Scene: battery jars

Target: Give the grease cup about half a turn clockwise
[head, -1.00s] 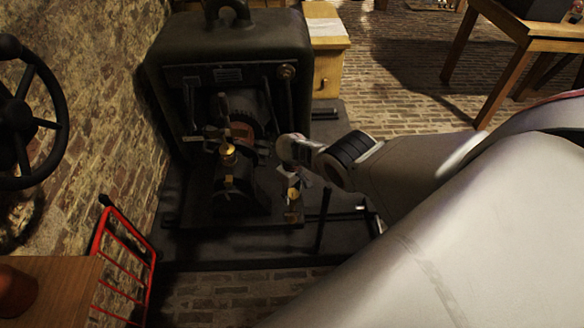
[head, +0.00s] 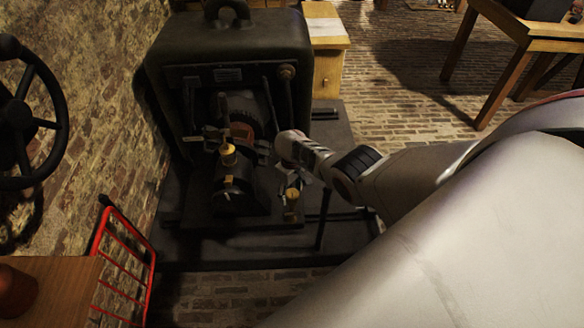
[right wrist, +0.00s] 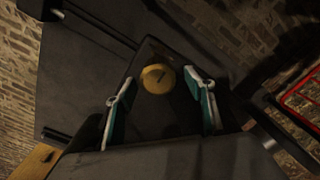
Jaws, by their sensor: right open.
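A brass grease cup (head: 291,201) stands upright at the right front of the dark machine in the head view. In the right wrist view its round brass top (right wrist: 158,78), with a dark mark on it, shows between the two fingers. My right gripper (head: 291,180) points down just above the cup. Its teal-padded fingers (right wrist: 160,92) are open, one on each side of the cup, with gaps between them and the brass. Whether the tips reach down beside its rim I cannot tell. My left gripper is not in view.
The dark machine (head: 235,55) stands close behind the gripper. Another brass cup (head: 228,155) sits on its bearing to the left. A thin dark lever (head: 323,220) rises right of the gripper. A red rack (head: 122,255) and a handwheel (head: 18,113) are at left.

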